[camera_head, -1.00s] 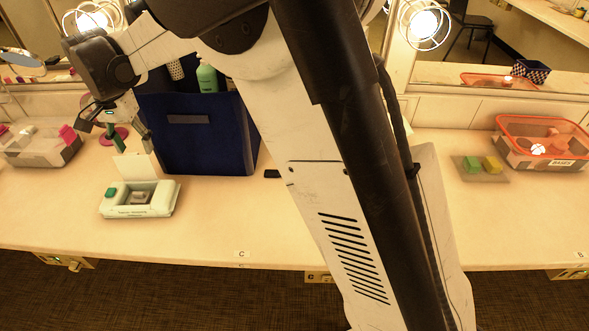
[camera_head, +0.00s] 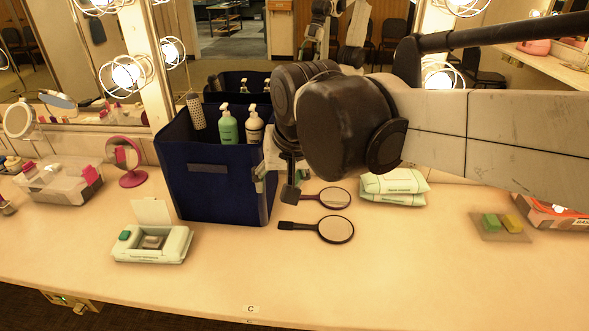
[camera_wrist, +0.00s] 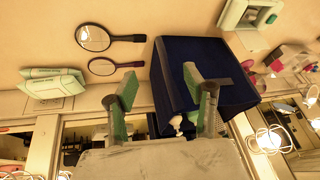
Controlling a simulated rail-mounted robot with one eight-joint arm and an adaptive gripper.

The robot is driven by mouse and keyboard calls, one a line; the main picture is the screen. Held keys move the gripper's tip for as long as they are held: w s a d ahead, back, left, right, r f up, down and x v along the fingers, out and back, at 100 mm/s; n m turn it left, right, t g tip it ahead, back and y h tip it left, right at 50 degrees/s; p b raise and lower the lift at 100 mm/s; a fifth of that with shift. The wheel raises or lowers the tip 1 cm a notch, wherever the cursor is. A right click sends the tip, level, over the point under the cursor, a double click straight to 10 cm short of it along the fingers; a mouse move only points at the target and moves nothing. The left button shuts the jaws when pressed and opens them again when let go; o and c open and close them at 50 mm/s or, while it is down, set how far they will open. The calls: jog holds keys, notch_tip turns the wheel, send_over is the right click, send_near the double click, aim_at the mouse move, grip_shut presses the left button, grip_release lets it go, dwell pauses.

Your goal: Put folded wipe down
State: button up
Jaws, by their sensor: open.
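My gripper (camera_head: 276,190) is open beside the right wall of the blue fabric bin (camera_head: 208,181). In the wrist view, the two green-padded fingers (camera_wrist: 160,80) stand wide apart with the bin (camera_wrist: 178,62) behind them, and no wipe shows between them. I cannot tell whether a finger touches the bin. I cannot make out a folded wipe for certain. A pale green wipes box (camera_head: 165,257) with its lid raised stands at the front left, with something small and grey in its opening.
Pump bottles (camera_head: 228,129) and a brush stand in the bin. A pink mirror (camera_head: 124,157) and clear box (camera_head: 60,187) are left. A sponge tray (camera_head: 502,234) is right. The front counter is clear.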

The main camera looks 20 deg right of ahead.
jog(key=s+d+f+t, duration=0.1)
jog(key=s+d+f, duration=0.1)
jog(key=s, duration=0.3)
jog(key=s+d+f+n+t, duration=0.1)
jog(key=s+d+f, duration=0.2)
jog(key=s+d, duration=0.2)
jog(key=shift+s+d+h, duration=0.2)
jog(key=shift+s+h, duration=0.2)
jog(key=shift+s, duration=0.05)
dwell(0.7)
jog(key=c, duration=0.8)
